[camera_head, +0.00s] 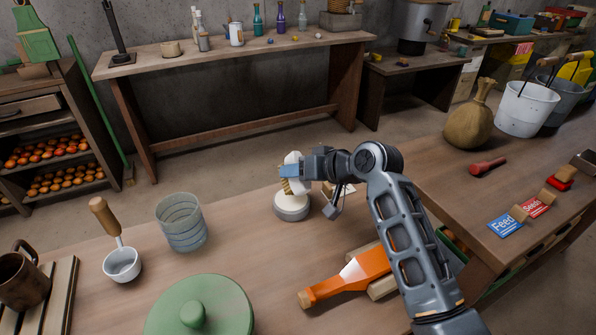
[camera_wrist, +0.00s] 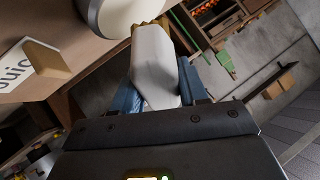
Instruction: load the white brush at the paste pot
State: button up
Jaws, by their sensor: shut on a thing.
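My gripper (camera_head: 290,171) is shut on the white brush (camera_head: 293,158), which also fills the middle of the wrist view (camera_wrist: 155,70) between the blue fingers. Its yellowish bristles point down toward the pale round paste pot (camera_head: 291,210). The pot's rounded white edge shows at the top of the wrist view (camera_wrist: 125,14). The bristle end is at the top of the pot; I cannot tell whether it touches the paste. The fingers hide part of the brush.
On the bench are a bluish glass (camera_head: 181,225), a small white ladle (camera_head: 122,263), a green lid (camera_head: 205,307), a brown mug (camera_head: 22,280) and an orange bottle (camera_head: 350,277). A card stands behind the gripper, showing in the wrist view (camera_wrist: 28,62).

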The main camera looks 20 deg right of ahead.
jog(key=shift+f+b, duration=0.4)
jog(key=shift+f, duration=0.25)
dwell(0.8)
jog(key=shift+r+p, duration=3)
jog(key=shift+r, duration=0.6)
